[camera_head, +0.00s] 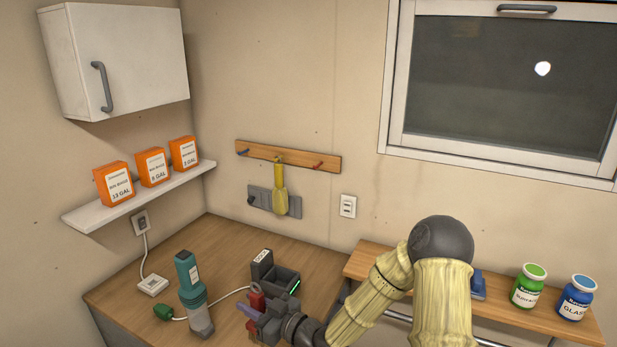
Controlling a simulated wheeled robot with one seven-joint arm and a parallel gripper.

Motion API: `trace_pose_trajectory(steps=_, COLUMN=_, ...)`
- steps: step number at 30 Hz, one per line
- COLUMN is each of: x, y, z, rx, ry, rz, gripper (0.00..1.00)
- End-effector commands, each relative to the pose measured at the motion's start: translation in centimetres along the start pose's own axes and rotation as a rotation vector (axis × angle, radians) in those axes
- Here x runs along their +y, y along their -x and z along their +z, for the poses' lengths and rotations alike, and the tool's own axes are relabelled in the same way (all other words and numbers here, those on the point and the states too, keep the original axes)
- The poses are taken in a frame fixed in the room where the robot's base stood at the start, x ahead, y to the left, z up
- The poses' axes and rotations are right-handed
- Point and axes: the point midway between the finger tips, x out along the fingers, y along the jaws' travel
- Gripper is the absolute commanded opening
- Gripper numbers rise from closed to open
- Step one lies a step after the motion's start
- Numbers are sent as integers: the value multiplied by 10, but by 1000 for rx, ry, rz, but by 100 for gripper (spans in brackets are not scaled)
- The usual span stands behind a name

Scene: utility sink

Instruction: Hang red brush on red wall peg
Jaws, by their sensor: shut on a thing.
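My gripper (262,316) is low over the wooden counter, shut on the red brush (257,298). Red shows above and below the fingers; the rest of the brush is hidden by the gripper. The red wall peg (318,166) is at the right end of the wooden peg rail (300,163) on the back wall, and it is bare. It is above and to the right of my gripper, well apart from it.
A yellow brush (280,195) hangs from the rail's middle; the blue peg (243,152) is bare. A dark grey holder (285,277) stands behind my gripper, a teal bottle-like device (190,280) left. Jars (528,287) stand on the right shelf.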

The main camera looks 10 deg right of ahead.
Motion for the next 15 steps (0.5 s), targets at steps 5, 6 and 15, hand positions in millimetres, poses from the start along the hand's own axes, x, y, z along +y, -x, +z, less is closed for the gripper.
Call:
trace_pose_trajectory(steps=5, x=40, y=17, z=-59, rx=2, ry=6, rz=135, gripper=0)
trace_pose_trajectory(steps=6, x=48, y=22, z=-70, rx=2, ry=5, rz=168, gripper=0)
trace_pose_trajectory(steps=15, x=80, y=41, z=-102, rx=2, ry=1, rz=288, gripper=0)
